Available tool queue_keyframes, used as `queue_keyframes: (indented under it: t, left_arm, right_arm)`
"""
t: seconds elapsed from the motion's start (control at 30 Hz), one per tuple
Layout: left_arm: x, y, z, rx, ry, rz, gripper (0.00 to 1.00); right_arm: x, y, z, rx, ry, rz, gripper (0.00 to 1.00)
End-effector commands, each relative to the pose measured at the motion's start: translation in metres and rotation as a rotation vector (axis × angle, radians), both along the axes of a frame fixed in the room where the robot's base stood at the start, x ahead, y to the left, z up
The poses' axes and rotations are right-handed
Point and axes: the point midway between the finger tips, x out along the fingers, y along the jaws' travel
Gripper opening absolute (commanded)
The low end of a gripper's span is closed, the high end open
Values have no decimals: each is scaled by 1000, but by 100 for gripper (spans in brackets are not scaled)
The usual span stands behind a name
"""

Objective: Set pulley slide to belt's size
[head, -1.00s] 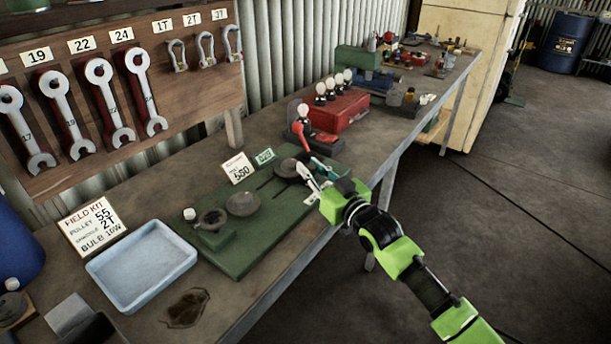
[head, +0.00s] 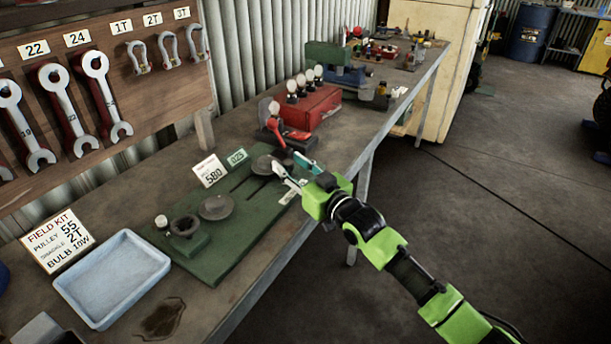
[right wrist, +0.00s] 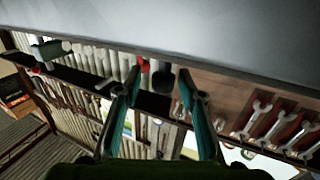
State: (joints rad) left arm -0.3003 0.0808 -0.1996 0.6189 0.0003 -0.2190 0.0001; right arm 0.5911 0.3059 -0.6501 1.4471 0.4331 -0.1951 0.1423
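The green pulley board (head: 240,245) lies on the bench. It carries a round grey pulley disc (head: 216,207) in the middle and a darker disc (head: 262,165) at its far end, by a dark slot. A small block with a round dark part (head: 185,227) stands at the near end. A white card (head: 209,171) reading 580 and a small green card (head: 237,157) stand behind the board. My right gripper (head: 287,164) is just right of the far disc, its fingers apart and empty. The right wrist view also shows it open (right wrist: 160,88). Finger contact with the disc cannot be told. My left gripper is out of view.
A field kit card (head: 58,241) reads pulley 55, shackle 2T, bulb 10W. A blue tray (head: 112,280) lies near it. A red box with bulbs (head: 310,108) and a red-handled device (head: 275,128) stand beyond the board. Wrenches (head: 100,90) hang behind.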

Motion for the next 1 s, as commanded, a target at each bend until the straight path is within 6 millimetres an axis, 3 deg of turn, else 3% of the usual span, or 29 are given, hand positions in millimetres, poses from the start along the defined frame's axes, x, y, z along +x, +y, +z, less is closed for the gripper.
queue_keyframes:
  t: [0.5, 0.7, 1.0]
  left_arm:
    - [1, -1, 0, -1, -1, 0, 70]
    - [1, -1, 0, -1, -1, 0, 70]
    - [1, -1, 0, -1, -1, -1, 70]
  right_arm:
    - [-80, -52, -1, -3, 1, -3, 36]
    - [-92, -60, 0, -1, -1, -3, 36]
    - [-93, -60, 0, -1, -1, -3, 36]
